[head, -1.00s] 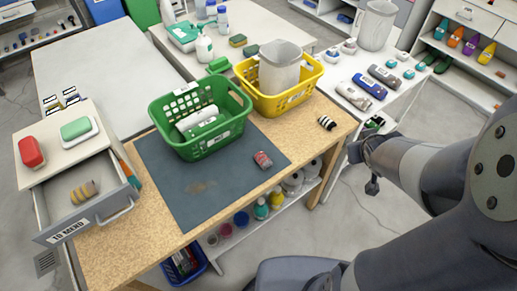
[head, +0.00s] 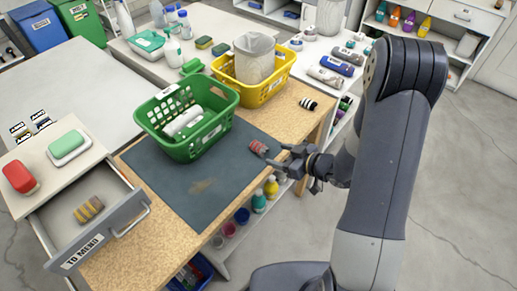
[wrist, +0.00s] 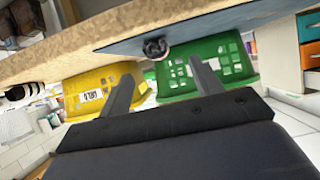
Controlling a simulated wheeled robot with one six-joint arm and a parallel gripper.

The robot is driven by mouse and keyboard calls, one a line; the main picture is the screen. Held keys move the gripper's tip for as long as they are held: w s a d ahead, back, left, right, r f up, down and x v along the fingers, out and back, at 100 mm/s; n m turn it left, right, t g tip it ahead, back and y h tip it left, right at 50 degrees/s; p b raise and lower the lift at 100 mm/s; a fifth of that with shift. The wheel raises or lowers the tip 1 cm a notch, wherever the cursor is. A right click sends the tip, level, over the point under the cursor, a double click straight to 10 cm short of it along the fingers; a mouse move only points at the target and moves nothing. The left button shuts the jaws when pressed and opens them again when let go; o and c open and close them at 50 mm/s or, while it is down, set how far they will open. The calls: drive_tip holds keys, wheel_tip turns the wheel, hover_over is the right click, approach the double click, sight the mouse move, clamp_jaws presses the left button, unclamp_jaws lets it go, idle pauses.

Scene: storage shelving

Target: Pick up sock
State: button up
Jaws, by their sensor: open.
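A small red and grey rolled sock (head: 258,147) lies on the dark mat near the table's right edge. In the wrist view it shows as a dark roll (wrist: 155,47) at the mat's edge, between and beyond my fingertips. My gripper (head: 277,154) is just right of it, open and empty, fingers pointing towards it; the fingers also show in the wrist view (wrist: 160,72). I see no contact. A black and white striped roll (head: 308,103) lies on the wood farther back, and a brown and yellow striped roll (head: 88,209) lies in the open drawer.
A green basket (head: 205,138) with rolled items stands on the mat (head: 205,187). A yellow basket (head: 268,90) with a grey bin stands behind. The wooden table edge passes close to my gripper. Bottles stand on the shelf below; the mat's front is clear.

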sight(265, 148)
drive_tip(key=x, duration=0.4)
drive_tip(key=p+x, duration=0.1)
drive_tip(key=x, duration=0.3)
drive_tip(key=shift+w+a+r+p, duration=0.15)
drive_tip(key=shift+w+p, duration=0.15)
drive_tip(key=shift+w, duration=0.2)
drive_tip(key=c, duration=1.1)
